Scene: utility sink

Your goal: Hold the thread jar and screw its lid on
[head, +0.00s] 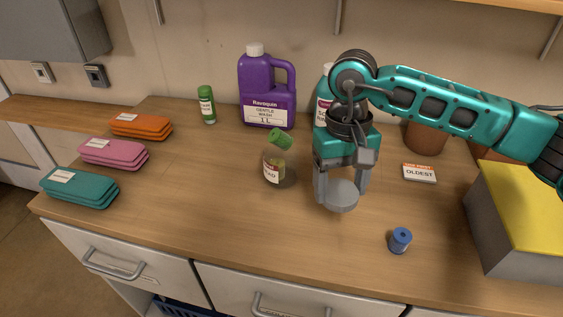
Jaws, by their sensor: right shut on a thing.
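The thread jar (274,173) is a small clear jar with a white label ending in "EAD". It stands upright near the middle of the counter. A green piece (280,138) sits tilted at its mouth, and I cannot tell whether it is a spool sticking out. My right gripper (341,190) points down to the right of the jar, shut on a grey round lid (342,197). The lid is apart from the jar. A blue thread spool (400,240) stands on the counter near the front right. My left gripper is out of view.
A purple wash jug (267,92), a green-capped bottle (207,105) and a teal bottle (322,103) stand behind. Folded orange, pink and teal cloths (80,187) lie at left. An "OLDEST" card (419,173) and a yellow-topped grey box (505,240) are at right. The front middle is clear.

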